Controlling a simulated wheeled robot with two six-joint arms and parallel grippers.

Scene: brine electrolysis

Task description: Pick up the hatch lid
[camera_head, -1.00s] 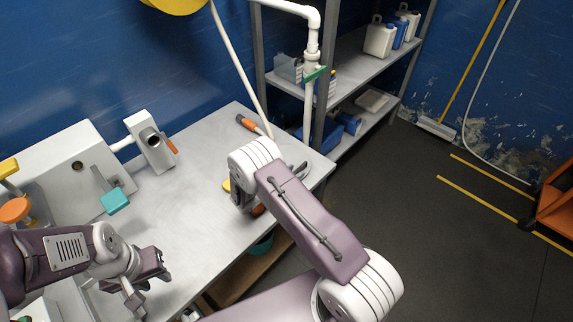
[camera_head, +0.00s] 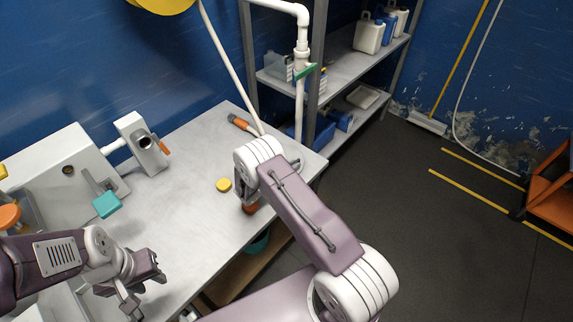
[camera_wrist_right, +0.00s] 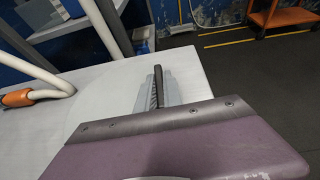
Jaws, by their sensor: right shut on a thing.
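In the right wrist view a large pale grey disc, which I take for the hatch lid (camera_wrist_right: 105,100), spreads under my right gripper (camera_wrist_right: 158,88). That gripper's fingers are close together over it; the part they grip is hidden. I cannot tell whether the lid touches the table. My left gripper (camera_head: 143,285) is open and empty over the table's front left.
The grey table (camera_head: 185,205) has clear room in its middle. A yellow piece (camera_head: 223,185) lies left of my right wrist. A pale machine (camera_head: 65,180) stands left, shelves (camera_head: 345,75) behind.

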